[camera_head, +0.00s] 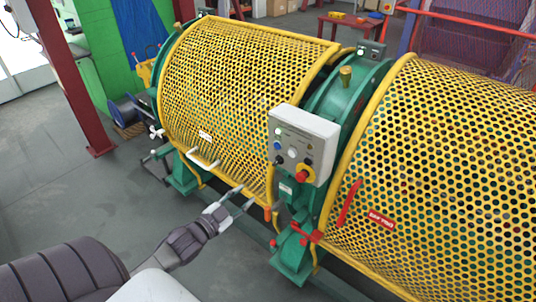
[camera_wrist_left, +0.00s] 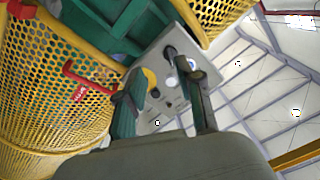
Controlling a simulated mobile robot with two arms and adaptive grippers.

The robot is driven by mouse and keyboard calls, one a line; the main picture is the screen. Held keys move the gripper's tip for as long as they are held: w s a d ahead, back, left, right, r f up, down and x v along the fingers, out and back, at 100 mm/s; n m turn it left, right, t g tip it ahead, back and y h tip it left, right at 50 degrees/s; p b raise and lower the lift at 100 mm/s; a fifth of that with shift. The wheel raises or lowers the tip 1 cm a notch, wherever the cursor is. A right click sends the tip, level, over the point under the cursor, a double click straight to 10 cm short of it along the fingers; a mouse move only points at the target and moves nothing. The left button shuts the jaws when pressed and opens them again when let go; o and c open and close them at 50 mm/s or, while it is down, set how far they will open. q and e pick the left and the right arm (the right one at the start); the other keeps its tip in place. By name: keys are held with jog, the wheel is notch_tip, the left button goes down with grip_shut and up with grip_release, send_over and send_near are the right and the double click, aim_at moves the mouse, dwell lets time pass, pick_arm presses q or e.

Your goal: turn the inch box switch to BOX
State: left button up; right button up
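The grey control box (camera_head: 318,128) is mounted on the green frame between the two yellow guards. It carries small coloured buttons, a red emergency stop (camera_head: 302,174) on yellow, and a dark knob (camera_head: 278,160) at its lower left that may be the inch box switch. In the left wrist view the box (camera_wrist_left: 185,18) is beyond my fingers, with a dark knob (camera_wrist_left: 170,53) between their lines. Labels and the knob's setting are unreadable. My left gripper (camera_head: 248,194) is open and empty, below and left of the box, apart from it. It also shows in the wrist view (camera_wrist_left: 164,82). My right gripper is not in view.
Yellow perforated guards (camera_head: 235,85) stand on both sides of the box. The right guard (camera_head: 440,150) has a red handle (camera_head: 348,205). White handles (camera_head: 203,160) project from the left guard near my left gripper. The grey floor (camera_head: 70,190) at left is clear.

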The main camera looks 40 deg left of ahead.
aim_at(276, 163)
pick_arm(q)
jog(key=shift+t, duration=0.3)
jog(key=w+r, duration=0.1)
jog(key=w, duration=0.3)
jog(key=w+d+r+p, duration=0.1)
jog(key=w, duration=0.3)
jog(key=w+r+p, duration=0.1)
jog(key=w, duration=0.3)
jog(key=shift+w+d+r, duration=0.1)
jog(key=shift+w+d, duration=0.05)
jog(key=shift+w, duration=0.9)
grip_shut()
